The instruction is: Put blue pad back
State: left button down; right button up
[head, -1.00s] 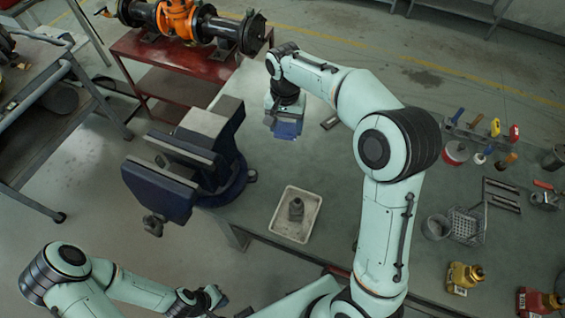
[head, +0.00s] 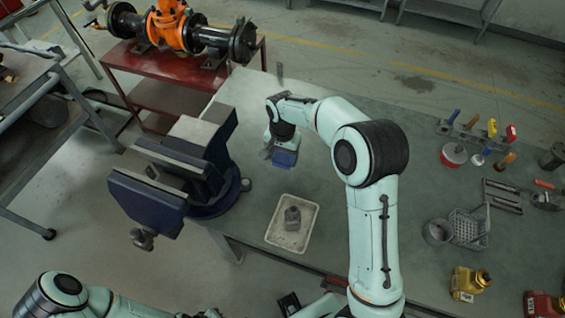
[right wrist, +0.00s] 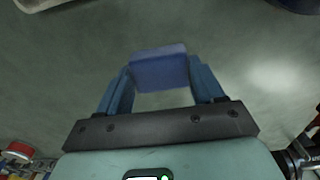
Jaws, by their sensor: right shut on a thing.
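The blue pad (head: 284,159) is a small blue block held below my right wrist, over the green bench top. My right gripper (head: 283,150) is shut on it. In the right wrist view, the pad (right wrist: 160,68) sits between the two blue fingers of the gripper (right wrist: 161,82). Bare bench surface shows around the pad in that view. I cannot tell whether the pad touches the bench. My left arm is at the lower left of the head view; its gripper is almost wholly cut off by the bottom edge.
A blue vise (head: 195,165) stands on the bench edge left of my right gripper. A pale tray (head: 273,235) holding a grey part (head: 292,218) lies nearer. A red table (head: 165,75) bears an orange valve (head: 172,22).

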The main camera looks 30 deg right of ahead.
aim_at(282, 158)
jog(key=shift+f, duration=2)
jog(key=shift+f, duration=0.2)
jog(key=o, duration=1)
jog(key=shift+r, duration=0.15)
